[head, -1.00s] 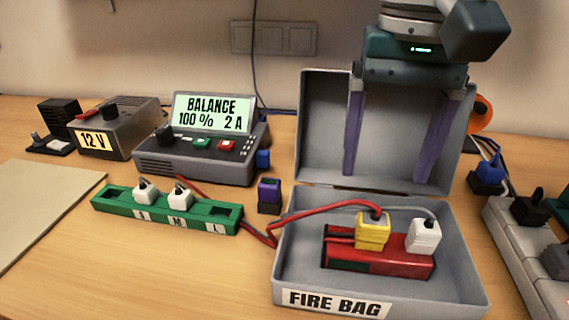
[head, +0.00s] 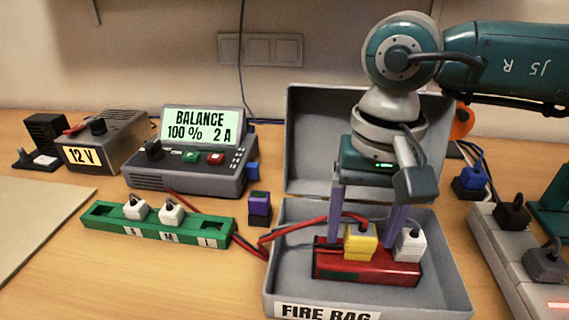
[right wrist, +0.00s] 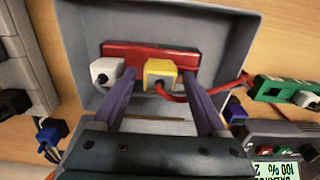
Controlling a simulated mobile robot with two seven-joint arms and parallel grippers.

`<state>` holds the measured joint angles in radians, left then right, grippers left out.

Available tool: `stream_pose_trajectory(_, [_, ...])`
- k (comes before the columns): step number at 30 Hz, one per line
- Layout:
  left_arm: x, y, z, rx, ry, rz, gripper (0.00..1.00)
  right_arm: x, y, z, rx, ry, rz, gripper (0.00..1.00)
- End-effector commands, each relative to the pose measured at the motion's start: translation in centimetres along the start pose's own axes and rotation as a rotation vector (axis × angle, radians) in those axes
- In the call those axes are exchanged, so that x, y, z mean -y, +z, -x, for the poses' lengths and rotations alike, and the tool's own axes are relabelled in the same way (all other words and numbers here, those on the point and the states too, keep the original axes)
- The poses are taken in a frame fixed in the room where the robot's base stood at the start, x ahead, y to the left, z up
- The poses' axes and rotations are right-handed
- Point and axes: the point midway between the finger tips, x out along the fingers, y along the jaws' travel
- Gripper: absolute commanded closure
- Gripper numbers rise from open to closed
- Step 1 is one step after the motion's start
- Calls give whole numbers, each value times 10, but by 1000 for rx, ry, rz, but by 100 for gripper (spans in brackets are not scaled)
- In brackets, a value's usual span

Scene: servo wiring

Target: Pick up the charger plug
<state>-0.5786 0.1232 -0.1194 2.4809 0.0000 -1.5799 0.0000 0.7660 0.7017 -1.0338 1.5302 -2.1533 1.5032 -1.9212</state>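A yellow plug (head: 361,242) with a red cable stands on a red battery pack (head: 345,268) inside the grey box labelled FIRE BAG (head: 455,290). A white plug (head: 409,246) with a grey cable stands beside it on the pack. My right gripper (head: 366,240) is open, with its purple fingers above the pack, one on each side of the yellow plug. The right wrist view also shows the yellow plug (right wrist: 160,73) between the fingertips; I see no clear grip on it. The white plug (right wrist: 106,72) lies outside the fingers there. My left gripper is not in view.
The box's raised lid (head: 312,140) stands behind my gripper. Left are a green strip (head: 190,228) with two white plugs, a small purple-and-black block (head: 259,208) and the BALANCE charger (head: 185,178). A grey power strip (head: 490,235) with dark plugs stands at right.

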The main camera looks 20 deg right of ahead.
Motion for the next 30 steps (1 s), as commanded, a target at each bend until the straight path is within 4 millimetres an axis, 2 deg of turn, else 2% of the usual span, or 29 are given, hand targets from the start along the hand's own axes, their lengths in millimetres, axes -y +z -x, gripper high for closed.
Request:
stream_pose_trajectory(2, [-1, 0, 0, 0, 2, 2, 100, 0, 0, 0, 0, 0, 0, 36])
stream_pose_trajectory(19, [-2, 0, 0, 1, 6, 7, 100, 0, 0, 0, 0, 0, -1, 100])
stream_pose_trajectory(30, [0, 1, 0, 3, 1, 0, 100, 0, 0, 3, -1, -1, -1, 100])
